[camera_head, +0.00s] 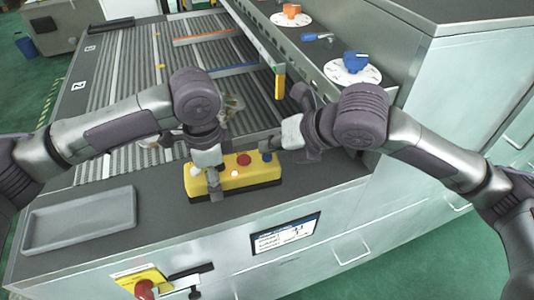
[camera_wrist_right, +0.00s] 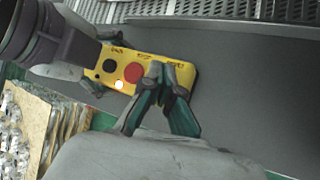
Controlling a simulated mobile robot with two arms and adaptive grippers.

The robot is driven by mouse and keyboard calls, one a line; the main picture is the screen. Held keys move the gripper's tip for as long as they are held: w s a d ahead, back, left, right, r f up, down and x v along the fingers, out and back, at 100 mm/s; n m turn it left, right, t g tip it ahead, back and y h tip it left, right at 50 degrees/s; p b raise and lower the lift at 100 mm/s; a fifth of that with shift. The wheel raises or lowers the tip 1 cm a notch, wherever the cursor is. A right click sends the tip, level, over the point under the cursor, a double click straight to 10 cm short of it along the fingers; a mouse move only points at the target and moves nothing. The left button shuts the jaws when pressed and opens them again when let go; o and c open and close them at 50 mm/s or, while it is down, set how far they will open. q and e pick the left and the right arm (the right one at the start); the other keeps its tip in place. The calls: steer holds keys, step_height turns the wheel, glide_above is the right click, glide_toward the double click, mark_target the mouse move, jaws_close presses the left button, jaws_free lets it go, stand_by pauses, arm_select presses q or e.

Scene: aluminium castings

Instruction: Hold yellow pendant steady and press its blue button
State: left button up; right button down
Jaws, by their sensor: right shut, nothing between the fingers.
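The yellow pendant (camera_head: 228,183) lies on the grey ledge at the front of the machine. Its blue button (camera_head: 267,156) is at the right end, beside a red button (camera_head: 244,160). My left gripper (camera_head: 213,180) straddles the pendant's left end, with a finger down its front side. My right gripper (camera_head: 271,148) is shut and empty, its fingertips close to the blue button; contact cannot be told. In the right wrist view its fingertips (camera_wrist_right: 165,72) cover the blue button, over the pendant (camera_wrist_right: 146,56).
A grey tray (camera_head: 80,222) lies on the ledge at left. Behind is a slatted bed (camera_head: 125,75). A panel at right carries a blue knob (camera_head: 356,62) and an orange knob (camera_head: 291,11). A red switch (camera_head: 145,289) is on the front face. The ledge right of the pendant is clear.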

mark_target(270, 157)
steer(key=shift+f, duration=0.5)
stand_by(0.5)
steer(key=shift+r, duration=0.9)
steer(key=shift+r, duration=0.15)
steer(key=shift+r, duration=2.4)
arm_select(q)
steer(key=o, duration=1.6)
steer(key=shift+c, duration=0.2)
